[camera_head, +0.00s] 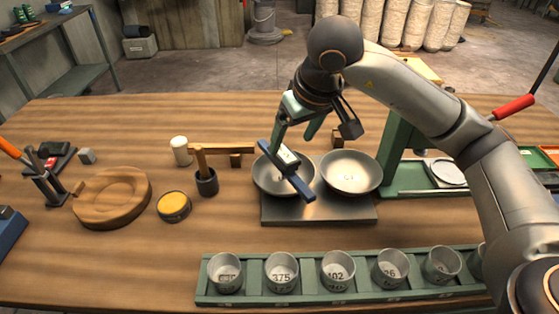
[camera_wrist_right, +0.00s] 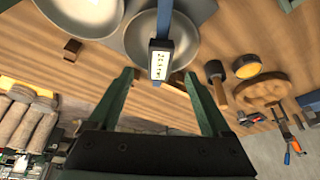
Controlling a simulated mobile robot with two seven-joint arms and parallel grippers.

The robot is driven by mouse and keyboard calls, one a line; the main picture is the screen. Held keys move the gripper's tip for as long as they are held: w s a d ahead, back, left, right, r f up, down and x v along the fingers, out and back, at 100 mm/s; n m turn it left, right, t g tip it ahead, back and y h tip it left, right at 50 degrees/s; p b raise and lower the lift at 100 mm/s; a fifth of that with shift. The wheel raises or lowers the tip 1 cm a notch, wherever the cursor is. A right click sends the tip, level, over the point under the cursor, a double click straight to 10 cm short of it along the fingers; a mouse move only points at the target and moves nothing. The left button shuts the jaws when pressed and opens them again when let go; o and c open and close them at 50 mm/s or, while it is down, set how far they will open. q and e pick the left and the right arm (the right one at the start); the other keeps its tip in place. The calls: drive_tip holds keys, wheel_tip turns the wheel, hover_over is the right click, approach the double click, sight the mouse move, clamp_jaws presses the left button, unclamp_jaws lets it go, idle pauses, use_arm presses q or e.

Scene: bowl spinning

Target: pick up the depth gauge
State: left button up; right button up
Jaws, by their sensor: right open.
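The depth gauge (camera_head: 288,170) is a blue bar with a pale display block. It lies slanted across the left metal bowl (camera_head: 266,180) in the head view. In the right wrist view the gauge (camera_wrist_right: 161,58) shows its display just beyond and between my fingertips. My right gripper (camera_head: 296,137) is above the left bowl, pointing down, its green fingers spread. In the wrist view the gripper (camera_wrist_right: 158,76) is open with nothing held. Whether a finger touches the gauge cannot be told. My left gripper is not in view.
A second metal bowl (camera_head: 351,173) stands close on the right, on the same grey plate (camera_head: 320,211). A green rack of numbered cups (camera_head: 250,296) runs along the front. A mallet (camera_head: 205,177), a yellow tin (camera_head: 174,206) and a wooden dish (camera_head: 111,198) are left. Bare table lies between.

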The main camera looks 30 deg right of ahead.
sight(284, 163)
drive_tip(key=x, duration=0.9)
drive_tip(key=shift+f, duration=0.4)
clamp_jaws()
